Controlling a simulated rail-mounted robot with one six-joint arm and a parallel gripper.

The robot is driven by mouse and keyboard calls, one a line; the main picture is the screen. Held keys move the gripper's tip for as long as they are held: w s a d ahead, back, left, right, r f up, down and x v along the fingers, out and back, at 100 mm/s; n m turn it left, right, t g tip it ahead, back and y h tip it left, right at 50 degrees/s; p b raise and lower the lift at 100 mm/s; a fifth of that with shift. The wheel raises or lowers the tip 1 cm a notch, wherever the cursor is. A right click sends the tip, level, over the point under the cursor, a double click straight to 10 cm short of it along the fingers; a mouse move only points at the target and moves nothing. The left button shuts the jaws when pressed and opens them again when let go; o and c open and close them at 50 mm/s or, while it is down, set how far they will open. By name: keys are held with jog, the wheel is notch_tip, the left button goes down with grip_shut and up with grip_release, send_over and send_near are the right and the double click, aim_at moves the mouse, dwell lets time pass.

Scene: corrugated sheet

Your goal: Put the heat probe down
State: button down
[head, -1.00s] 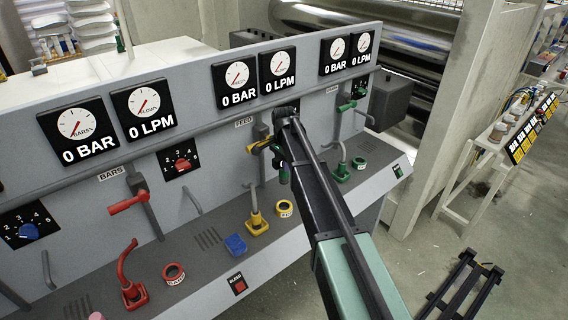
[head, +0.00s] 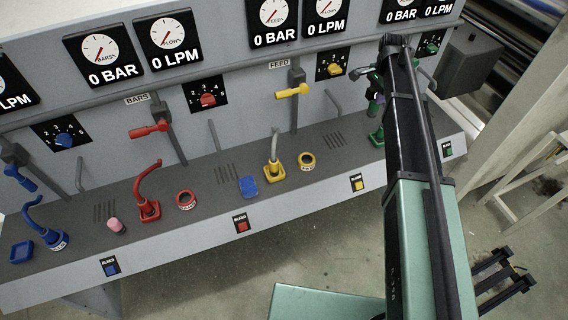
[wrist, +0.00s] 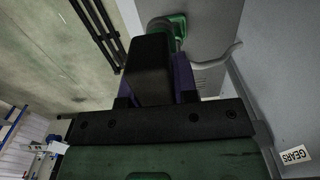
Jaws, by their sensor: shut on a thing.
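My gripper (head: 377,95) is in front of the panel's right part, by the green fittings, partly hidden by my forearm. A small purple piece (head: 374,107) shows at it. In the wrist view the purple piece (wrist: 184,78) shows beside and behind a large black block (wrist: 150,72) at my gripper. I take the purple piece to be part of the heat probe, but most of it is hidden. The gripper is shut on it, above the grey ledge (head: 225,178). A green spout (wrist: 172,25) lies just beyond the block in the wrist view.
The ledge carries a yellow spout (head: 274,165), yellow ring (head: 307,161), blue block (head: 249,187), red spout (head: 149,205), red ring (head: 186,200) and pink cylinder (head: 116,226). Levers stick out of the panel, including a yellow one (head: 292,91). Bare ledge lies between the fittings.

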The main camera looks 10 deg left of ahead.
jog(key=shift+w+d, duration=0.15)
jog(key=shift+d, duration=0.25)
jog(key=shift+s+a+r, duration=0.15)
jog(key=shift+s+a, duration=0.1)
jog(key=shift+a, duration=0.25)
jog(key=shift+a+f+b, duration=0.1)
jog(key=shift+f+b, duration=0.2)
jog(key=shift+b, duration=0.05)
notch_tip(320, 180, down, 20)
jog(key=b, duration=2)
jog(key=shift+r+p, duration=0.3)
jog(key=shift+p, duration=0.05)
jog(key=shift+f, duration=0.25)
jog(key=c, duration=0.9)
grip_release()
jog(key=shift+r, duration=0.15)
